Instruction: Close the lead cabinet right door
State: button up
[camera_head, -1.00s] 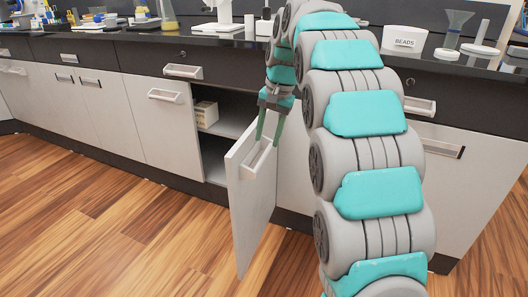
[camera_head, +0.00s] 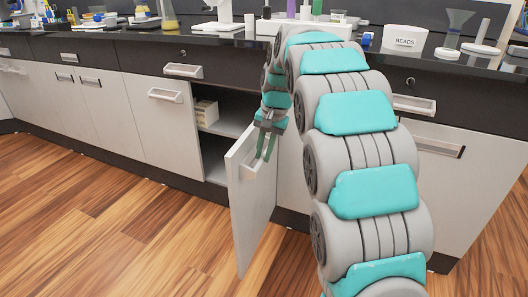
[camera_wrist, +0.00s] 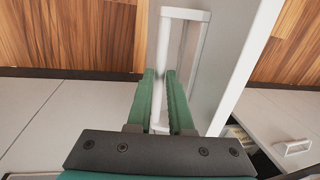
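The cabinet's right door (camera_head: 250,215) is a light grey panel that stands swung open, well out from the cabinet front. It also shows in the wrist view (camera_wrist: 238,75). Its handle (camera_wrist: 187,14) is a pale bracket on the outer face near the top. My gripper (camera_head: 264,158) reaches down to this handle from above. In the wrist view, its two green fingers (camera_wrist: 162,98) lie on either side of the handle's long bar, close against it, so it looks shut on the handle. The fingertips' exact contact is partly hidden.
The open cabinet (camera_head: 216,153) shows a shelf with a small pale box (camera_head: 206,113). The closed left door (camera_head: 160,120) is beside the opening. A black countertop (camera_head: 225,42) with lab items runs above. The wooden floor (camera_head: 130,235) before the door is clear.

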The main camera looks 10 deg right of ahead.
grip_shut()
dwell(0.9)
